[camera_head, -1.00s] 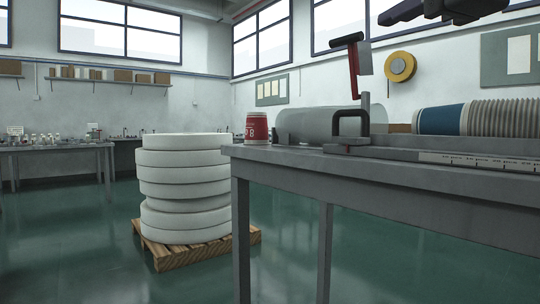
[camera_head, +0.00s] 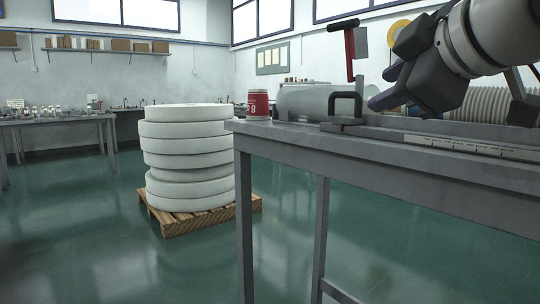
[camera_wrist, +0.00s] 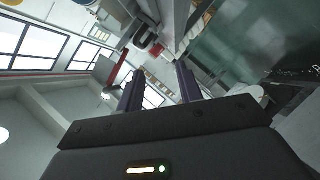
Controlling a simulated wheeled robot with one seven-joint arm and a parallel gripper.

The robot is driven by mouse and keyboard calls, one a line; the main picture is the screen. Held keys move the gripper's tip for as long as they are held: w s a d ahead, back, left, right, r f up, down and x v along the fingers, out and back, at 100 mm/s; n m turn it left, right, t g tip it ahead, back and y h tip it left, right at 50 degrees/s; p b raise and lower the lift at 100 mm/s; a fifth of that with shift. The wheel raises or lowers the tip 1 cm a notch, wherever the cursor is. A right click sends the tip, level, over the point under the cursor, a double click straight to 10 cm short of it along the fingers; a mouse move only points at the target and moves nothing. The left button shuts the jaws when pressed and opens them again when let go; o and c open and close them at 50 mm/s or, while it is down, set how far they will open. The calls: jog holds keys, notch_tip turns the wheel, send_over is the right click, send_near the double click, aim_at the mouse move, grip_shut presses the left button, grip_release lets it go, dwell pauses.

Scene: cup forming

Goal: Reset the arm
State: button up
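My gripper (camera_head: 384,86) is at the upper right of the head view, above the grey workbench (camera_head: 275,131), with its fingers pointing left. In the wrist view my gripper (camera_wrist: 160,82) shows two dark fingers apart with nothing between them, so it is open and empty. The wrist view is tilted, with windows and wall behind the fingers. My arm's white and dark links fill the upper right corner of the head view and hide part of the wall and bench back.
White rolls (camera_head: 188,160) stand stacked on a wooden pallet (camera_head: 205,219). Green floor left is clear.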

jog(key=s+f+m+g+h+p, duration=0.1)
jog(key=s+f+m+g+p, duration=0.1)
jog(key=f, duration=1)
jog(key=s+f+m+g+h+p, duration=0.1)
jog(key=s+f+m+g+p, duration=0.2)
jog(key=f+m, duration=0.4)
jog(key=s+f+m+g+h+p, duration=0.1)
jog(key=s+f+m+g+p, duration=0.1)
jog(key=f, duration=1.5)
jog(key=s+m+g, duration=0.1)
jog(key=s+m, duration=0.1)
jog(key=shift+s+f+m, duration=0.15)
jog(key=shift+f+m, duration=0.15)
